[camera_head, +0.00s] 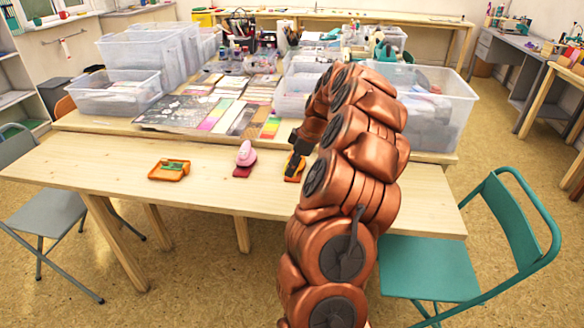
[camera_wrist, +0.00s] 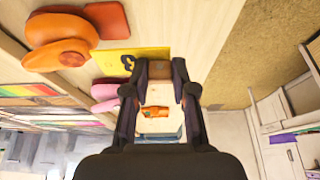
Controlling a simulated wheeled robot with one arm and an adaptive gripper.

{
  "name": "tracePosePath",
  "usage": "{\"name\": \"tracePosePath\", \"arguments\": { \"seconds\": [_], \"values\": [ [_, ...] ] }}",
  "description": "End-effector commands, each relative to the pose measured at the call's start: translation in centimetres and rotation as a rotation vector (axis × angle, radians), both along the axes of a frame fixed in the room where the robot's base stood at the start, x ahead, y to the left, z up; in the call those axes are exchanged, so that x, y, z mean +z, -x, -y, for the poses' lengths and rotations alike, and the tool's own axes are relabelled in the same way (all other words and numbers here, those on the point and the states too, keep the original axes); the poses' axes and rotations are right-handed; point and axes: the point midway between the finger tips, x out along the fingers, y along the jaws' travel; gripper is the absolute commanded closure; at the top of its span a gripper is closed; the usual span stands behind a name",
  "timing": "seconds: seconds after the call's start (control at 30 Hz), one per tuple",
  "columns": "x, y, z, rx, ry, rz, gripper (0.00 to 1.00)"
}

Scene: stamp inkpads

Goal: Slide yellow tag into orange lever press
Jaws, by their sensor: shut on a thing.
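The orange lever press (camera_wrist: 62,42) stands at the upper left of the wrist view, with a red-orange flat part (camera_wrist: 106,19) beside it. In the head view the press (camera_head: 291,178) is partly hidden behind my gripper (camera_head: 299,148). My gripper (camera_wrist: 162,72) is shut on the tag's near end. The tag is not clear in the head view.
A pink press (camera_head: 246,155) on a red base stands left of my gripper. An orange tray with green inside (camera_head: 169,170) lies farther left. Sheets and clear bins (camera_head: 115,92) fill the back table. The front table's left part is clear.

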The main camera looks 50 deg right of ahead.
Motion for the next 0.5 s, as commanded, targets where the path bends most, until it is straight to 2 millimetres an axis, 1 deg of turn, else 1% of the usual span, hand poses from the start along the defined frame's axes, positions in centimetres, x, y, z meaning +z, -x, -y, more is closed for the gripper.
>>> {"name": "tracePosePath", "arguments": {
  "seconds": [0.17, 0.5],
  "values": [
    [-0.2, 0.1, 0.1, 0.000, 0.000, 0.001, 0.88],
    [-1.5, 0.1, 0.1, 0.000, -0.001, -0.001, 0.88]
  ]
}}
